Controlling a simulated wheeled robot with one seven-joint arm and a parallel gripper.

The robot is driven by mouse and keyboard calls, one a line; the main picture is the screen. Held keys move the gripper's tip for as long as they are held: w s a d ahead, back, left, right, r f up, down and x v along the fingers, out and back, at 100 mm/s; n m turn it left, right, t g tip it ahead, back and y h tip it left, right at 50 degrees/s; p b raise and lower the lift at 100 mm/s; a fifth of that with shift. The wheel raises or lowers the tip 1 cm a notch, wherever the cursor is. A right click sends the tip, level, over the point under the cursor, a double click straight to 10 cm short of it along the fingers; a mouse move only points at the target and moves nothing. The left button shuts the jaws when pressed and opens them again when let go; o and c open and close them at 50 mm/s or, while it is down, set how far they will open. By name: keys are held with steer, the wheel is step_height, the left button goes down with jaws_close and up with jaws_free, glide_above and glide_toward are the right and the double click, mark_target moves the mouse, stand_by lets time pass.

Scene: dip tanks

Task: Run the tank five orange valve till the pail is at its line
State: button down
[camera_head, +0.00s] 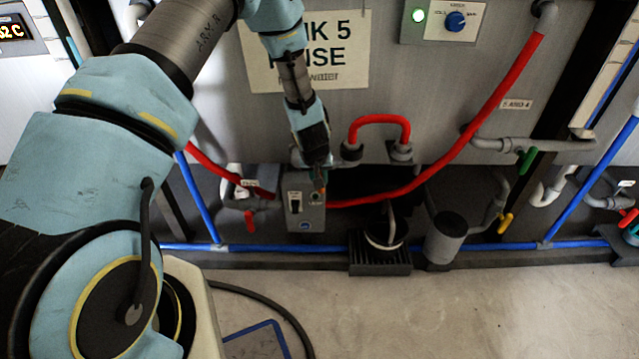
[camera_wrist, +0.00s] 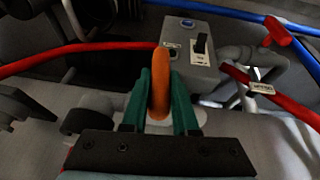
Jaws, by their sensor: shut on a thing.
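The tank five sign (camera_head: 345,50) is on the grey tank front (camera_head: 430,90) in the head view. My gripper (camera_head: 319,178) is low in front of this tank, next to a grey switch box. In the wrist view my gripper (camera_wrist: 160,112) has its green fingers shut on the orange valve handle (camera_wrist: 161,70), which stands up between them. A dark pail (camera_head: 385,241) with a pale rim and a raised handle stands on a black grate (camera_head: 380,265), right of and below my gripper. Its inside is dark; I cannot make out the line or the level.
The grey switch box (camera_head: 304,212) also shows in the wrist view (camera_wrist: 192,50). Red hoses (camera_head: 500,88) and blue pipes (camera_head: 285,247) cross the area. A grey cylinder (camera_head: 447,240) stands right of the pail. Green (camera_head: 527,160) and yellow (camera_head: 506,222) handles are farther right. The floor in front is mostly clear.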

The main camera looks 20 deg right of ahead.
steer(key=h+b, duration=0.1)
steer(key=b, duration=0.1)
steer(key=f+h+b, duration=0.1)
steer(key=b, duration=0.2)
steer(key=shift+w+a+n+g+b, duration=0.2)
steer(key=shift+a+n+g+b, duration=0.1)
steer(key=shift+g, duration=0.1)
steer(key=h+b, duration=0.2)
steer(key=b, duration=0.1)
steer(key=shift+r+g, duration=0.2)
steer(key=shift+g, duration=0.2)
steer(key=shift+r+n+h+b, duration=0.15)
steer(key=shift+n+h+b, duration=0.15)
steer(key=shift+h+b, duration=0.2)
steer(key=shift+s+g, duration=0.1)
steer(key=shift+g, duration=0.2)
steer(key=c, duration=0.7)
jaws_free()
steer(key=shift+r, duration=0.1)
